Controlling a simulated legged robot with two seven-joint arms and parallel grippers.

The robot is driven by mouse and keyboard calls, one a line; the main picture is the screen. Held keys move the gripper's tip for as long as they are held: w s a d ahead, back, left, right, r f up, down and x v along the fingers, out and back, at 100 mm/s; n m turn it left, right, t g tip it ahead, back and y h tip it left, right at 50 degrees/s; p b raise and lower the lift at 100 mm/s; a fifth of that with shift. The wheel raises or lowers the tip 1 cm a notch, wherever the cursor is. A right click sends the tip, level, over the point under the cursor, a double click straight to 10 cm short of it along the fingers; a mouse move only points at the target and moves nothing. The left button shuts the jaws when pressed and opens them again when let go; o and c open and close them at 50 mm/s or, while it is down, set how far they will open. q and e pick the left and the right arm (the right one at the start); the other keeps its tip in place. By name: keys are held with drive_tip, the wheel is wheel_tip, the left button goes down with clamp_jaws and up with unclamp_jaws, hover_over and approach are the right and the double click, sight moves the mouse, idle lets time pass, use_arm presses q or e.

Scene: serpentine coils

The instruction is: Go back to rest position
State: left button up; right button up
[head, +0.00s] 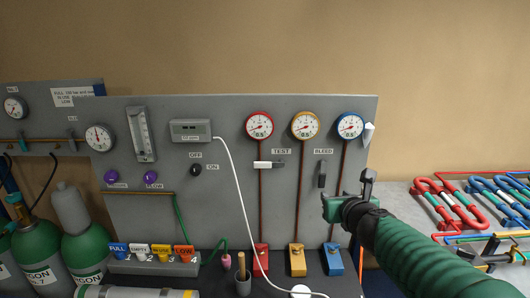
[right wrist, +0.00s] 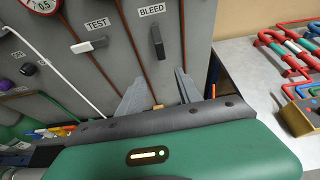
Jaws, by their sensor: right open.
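My right gripper (head: 350,194) is in front of the lower right part of the grey panel (head: 225,220). Its green sleeved arm comes in from the lower right. In the right wrist view its two grey fingers (right wrist: 158,92) are spread apart with nothing seen between them. The dark BLEED lever (head: 322,174) hangs downward, just up and left of the gripper; it also shows in the right wrist view (right wrist: 157,42). The TEST lever (head: 268,164) lies sideways. My left gripper is not in view.
Red, yellow and blue gauges (head: 306,125) sit above the levers. Red, yellow and blue blocks (head: 297,260) stand at the panel's foot. Green gas cylinders (head: 84,250) stand at left. Coiled red and blue pipes (head: 450,203) lie on the light bench (head: 397,193) at right.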

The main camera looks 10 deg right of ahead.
drive_tip(key=s+a+f+n+g+y, duration=0.25)
drive_tip(key=s+a+f+n, duration=0.3)
drive_tip(key=f+n, duration=0.55)
drive_tip(key=s+a+f+n+g+y, duration=0.1)
drive_tip(key=s+a+f+n+g, duration=0.2)
drive_tip(key=s+a+f+n, duration=0.65)
drive_tip(key=s+d+f+n+g, duration=0.1)
drive_tip(key=s+f+n, duration=0.3)
drive_tip(key=n, duration=0.5)
drive_tip(key=s+d+f+n+g+p, duration=0.1)
drive_tip(key=s+f+n+g, duration=0.2)
drive_tip(key=n, duration=0.5)
drive_tip(key=shift+s+d+f+n+g, duration=0.35)
drive_tip(key=shift+s+g, duration=0.1)
drive_tip(key=shift+s, duration=0.45)
drive_tip(key=shift+w+h, duration=0.1)
drive_tip(key=shift+h, duration=0.15)
